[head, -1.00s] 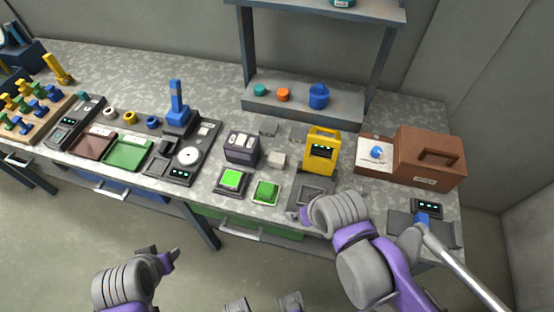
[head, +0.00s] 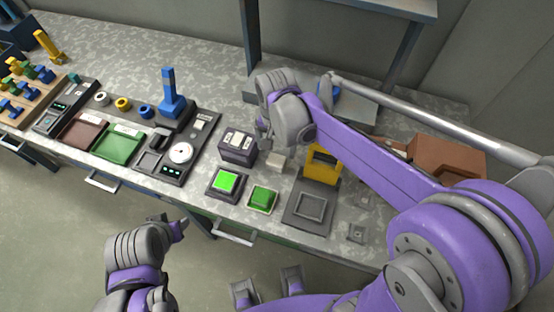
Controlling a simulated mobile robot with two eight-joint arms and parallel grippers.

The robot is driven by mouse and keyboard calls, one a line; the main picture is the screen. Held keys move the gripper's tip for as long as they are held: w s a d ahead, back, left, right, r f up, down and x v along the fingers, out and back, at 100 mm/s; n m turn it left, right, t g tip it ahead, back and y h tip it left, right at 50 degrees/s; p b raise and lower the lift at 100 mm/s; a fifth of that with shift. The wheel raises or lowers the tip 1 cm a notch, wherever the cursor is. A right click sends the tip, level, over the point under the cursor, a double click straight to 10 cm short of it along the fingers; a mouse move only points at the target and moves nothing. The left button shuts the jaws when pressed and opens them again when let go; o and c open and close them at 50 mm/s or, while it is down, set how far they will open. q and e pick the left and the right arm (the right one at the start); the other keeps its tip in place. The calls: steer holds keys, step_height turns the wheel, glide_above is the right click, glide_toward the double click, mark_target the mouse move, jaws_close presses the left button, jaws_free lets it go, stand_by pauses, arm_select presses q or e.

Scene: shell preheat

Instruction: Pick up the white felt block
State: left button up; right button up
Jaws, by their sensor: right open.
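A small off-white block (head: 276,162), which looks like the white felt block, sits on the speckled bench just right of a dark grey box with pale keys on top. My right gripper (head: 264,143) is above and slightly left of the block, near the dark box's right side. It is open and empty, with its fingers pointing down; its exact height over the bench is hard to tell. My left gripper (head: 181,227) hangs in front of the bench, low in the view, away from the block; its jaws are too small to judge.
The dark box (head: 238,148) stands close to the block. A bright green pad (head: 227,181) and a green tile (head: 262,198) lie in front. A yellow device (head: 322,168) and brown case (head: 447,156) are partly covered by my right arm. A grey square tray (head: 310,207) lies right.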

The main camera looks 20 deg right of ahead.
mark_target(276, 160)
steer(key=shift+f, duration=3.8)
steer(key=c, duration=1.3)
steer(key=shift+r, duration=0.1)
steer(key=shift+c, duration=0.2)
step_height(276, 160, up, 10)
steer(key=shift+f, duration=0.1)
steer(key=o, duration=0.7)
steer(key=shift+c, duration=0.2)
steer(key=shift+p, duration=0.3)
steer(key=c, duration=0.5)
steer(key=shift+a, duration=0.1)
steer(key=shift+c, duration=0.2)
